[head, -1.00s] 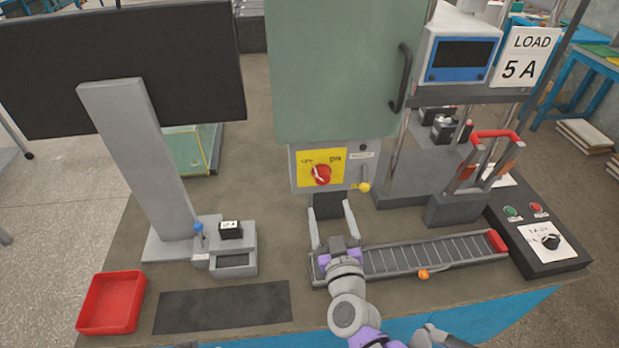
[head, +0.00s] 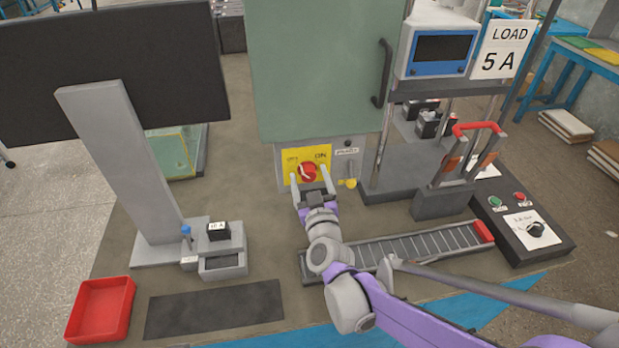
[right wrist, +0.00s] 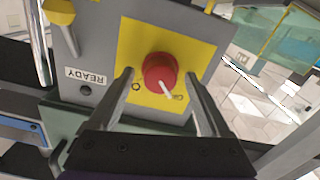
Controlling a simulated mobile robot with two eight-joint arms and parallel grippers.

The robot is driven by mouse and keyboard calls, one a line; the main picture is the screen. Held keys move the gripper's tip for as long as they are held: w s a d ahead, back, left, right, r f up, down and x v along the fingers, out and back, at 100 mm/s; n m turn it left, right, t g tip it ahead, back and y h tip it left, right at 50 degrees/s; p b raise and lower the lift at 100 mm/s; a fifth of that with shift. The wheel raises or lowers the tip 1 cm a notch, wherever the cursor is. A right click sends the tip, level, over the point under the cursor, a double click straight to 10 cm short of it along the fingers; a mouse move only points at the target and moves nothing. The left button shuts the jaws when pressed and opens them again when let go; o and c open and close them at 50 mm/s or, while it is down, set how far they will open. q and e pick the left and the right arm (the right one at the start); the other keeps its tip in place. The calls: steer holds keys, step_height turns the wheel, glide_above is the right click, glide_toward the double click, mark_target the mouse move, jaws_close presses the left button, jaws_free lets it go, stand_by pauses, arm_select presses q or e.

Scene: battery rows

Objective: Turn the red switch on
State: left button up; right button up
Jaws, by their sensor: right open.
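The red switch (head: 307,172) is a round knob with a white pointer line on a yellow plate (head: 322,154) marked OFF at left and ON at right. The plate is on the grey panel below the green cabinet. In the head view the pointer looks turned toward the OFF side. My right gripper (head: 310,178) is open, its fingers pointing at the panel on either side of the knob. In the right wrist view the knob (right wrist: 160,72) shows between and just beyond the two fingertips, and I cannot tell if they touch it. My left gripper is out of view.
A yellow knob (head: 351,183) hangs beside the switch plate, near a READY label (right wrist: 86,75). A roller conveyor (head: 420,243) lies below right. A black control box (head: 530,238), a red tray (head: 100,310) and a grey monitor stand (head: 120,165) are around it.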

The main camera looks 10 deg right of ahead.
steer(key=shift+c, duration=0.3)
jaws_close()
steer(key=shift+m, duration=0.4)
steer(key=m, duration=0.3)
steer(key=shift+m, duration=0.4)
steer(key=m, duration=0.4)
steer(key=shift+d+m, duration=0.1)
steer(key=shift+m, duration=0.2)
steer(key=m, duration=0.8)
steer(key=shift+f+m+p, duration=0.1)
steer(key=shift+m+p, duration=0.2)
steer(key=shift+p, duration=0.1)
